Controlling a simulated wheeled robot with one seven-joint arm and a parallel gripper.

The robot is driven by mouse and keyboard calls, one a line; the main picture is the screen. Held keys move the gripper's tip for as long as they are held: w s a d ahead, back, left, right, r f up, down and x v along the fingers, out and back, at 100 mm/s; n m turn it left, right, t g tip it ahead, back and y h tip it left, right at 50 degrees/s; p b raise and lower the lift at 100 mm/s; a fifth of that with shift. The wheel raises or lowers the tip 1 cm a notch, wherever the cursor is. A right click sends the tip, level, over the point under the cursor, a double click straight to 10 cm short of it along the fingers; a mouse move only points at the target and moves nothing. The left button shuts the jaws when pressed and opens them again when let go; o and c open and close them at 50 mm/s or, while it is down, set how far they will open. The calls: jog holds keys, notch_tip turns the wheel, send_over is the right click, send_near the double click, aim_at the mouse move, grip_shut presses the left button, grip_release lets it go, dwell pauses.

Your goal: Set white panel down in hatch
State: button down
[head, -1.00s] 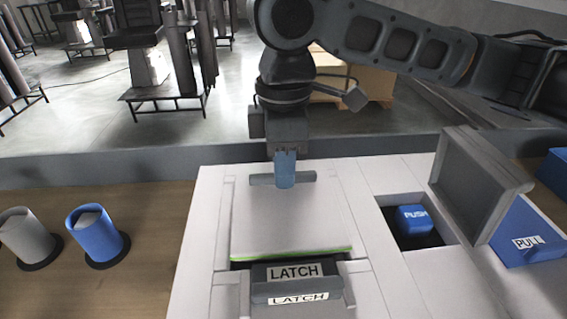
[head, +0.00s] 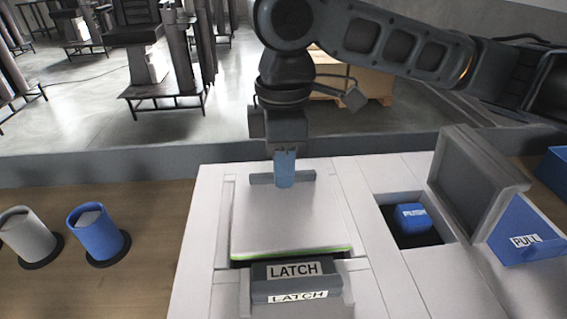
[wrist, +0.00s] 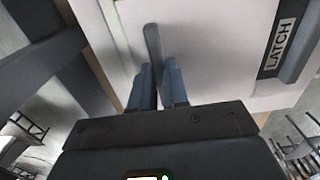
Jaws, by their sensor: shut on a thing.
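The white panel (head: 290,222) lies in the hatch opening of the white console (head: 195,255). It looks flat, with a green line along its near edge, just behind the dark latch block (head: 292,270) labelled LATCH. My gripper (head: 285,181) is shut on the grey handle bar (head: 262,179) at the panel's far edge. In the wrist view, the blue fingers (wrist: 158,82) stand on either side of the handle (wrist: 153,48), with the panel (wrist: 205,45) below. I cannot tell whether the panel rests fully on the hatch floor.
Right of the hatch is a recess with a blue PUSH button (head: 412,217), beside an upright grey lid (head: 470,190) and a blue PULL block (head: 528,238). A grey cup (head: 28,232) and a blue cup (head: 95,232) stand on the wooden surface at left.

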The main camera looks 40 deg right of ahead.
jog(key=shift+f, duration=0.55)
dwell(1.0)
jog(key=c, duration=1.1)
grip_release()
jog(key=shift+o, duration=0.2)
jog(key=shift+r, duration=0.1)
jog(key=shift+r+p, duration=3.35)
jog(key=shift+r, duration=0.1)
